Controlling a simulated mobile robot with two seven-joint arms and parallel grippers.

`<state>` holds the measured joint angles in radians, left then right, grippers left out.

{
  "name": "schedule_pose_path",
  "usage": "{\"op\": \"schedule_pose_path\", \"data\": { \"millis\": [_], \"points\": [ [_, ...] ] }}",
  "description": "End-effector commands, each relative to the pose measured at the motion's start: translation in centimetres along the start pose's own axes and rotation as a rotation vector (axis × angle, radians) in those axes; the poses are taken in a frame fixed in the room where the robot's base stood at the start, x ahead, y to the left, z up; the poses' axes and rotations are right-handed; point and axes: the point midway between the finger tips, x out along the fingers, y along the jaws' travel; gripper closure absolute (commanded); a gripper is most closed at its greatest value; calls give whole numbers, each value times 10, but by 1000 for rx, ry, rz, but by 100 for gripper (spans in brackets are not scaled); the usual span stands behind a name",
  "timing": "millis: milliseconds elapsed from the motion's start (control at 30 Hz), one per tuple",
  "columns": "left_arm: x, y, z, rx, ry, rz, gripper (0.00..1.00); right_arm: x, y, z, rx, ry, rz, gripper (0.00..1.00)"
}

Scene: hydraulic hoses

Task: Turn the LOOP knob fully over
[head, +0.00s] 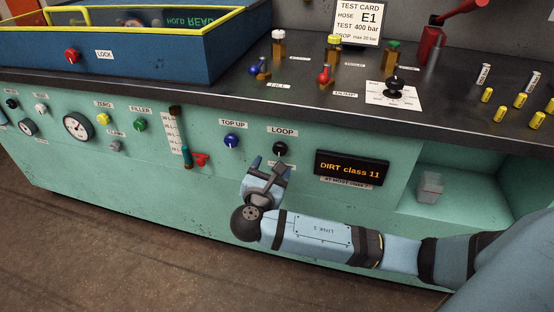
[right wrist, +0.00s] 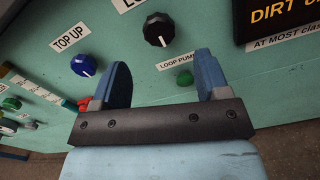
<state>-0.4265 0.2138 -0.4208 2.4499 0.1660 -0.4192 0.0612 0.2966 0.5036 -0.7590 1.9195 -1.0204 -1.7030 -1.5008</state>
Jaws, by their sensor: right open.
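The LOOP knob (head: 280,148) is a round black knob on the green front panel, under the LOOP label (head: 283,130). In the right wrist view the knob (right wrist: 158,29) shows a white pointer mark toward its lower edge. My right gripper (head: 270,165) is open and empty just below and left of the knob in the head view. In the right wrist view its two blue fingers (right wrist: 163,66) stand apart, with the knob beyond the gap between their tips, not between them. My left gripper is not in view.
The blue TOP UP knob (head: 231,141) sits left of the LOOP knob. A display reading DIRT class 11 (head: 351,168) is on the right. A red lever (head: 200,159) hangs by the level gauge further left. The dark worktop (head: 230,93) overhangs above.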

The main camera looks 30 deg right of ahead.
Motion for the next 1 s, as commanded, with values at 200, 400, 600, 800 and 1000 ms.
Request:
{"op": "schedule_pose_path", "data": {
  "millis": [200, 400, 600, 800, 1000],
  "points": [
    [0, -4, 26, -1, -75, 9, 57, 42, -1, -2, 1, -2, -1, 31],
    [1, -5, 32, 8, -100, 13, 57, 62, 0, -2, 0, 0, 0, 31],
    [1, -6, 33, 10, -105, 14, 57, 66, 0, 0, 1, 2, 1, 31],
    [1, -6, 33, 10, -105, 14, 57, 65, 0, 0, 1, 2, 1, 43],
    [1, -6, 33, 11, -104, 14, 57, 65, 0, 0, 1, 2, 0, 81]
  ]
}}
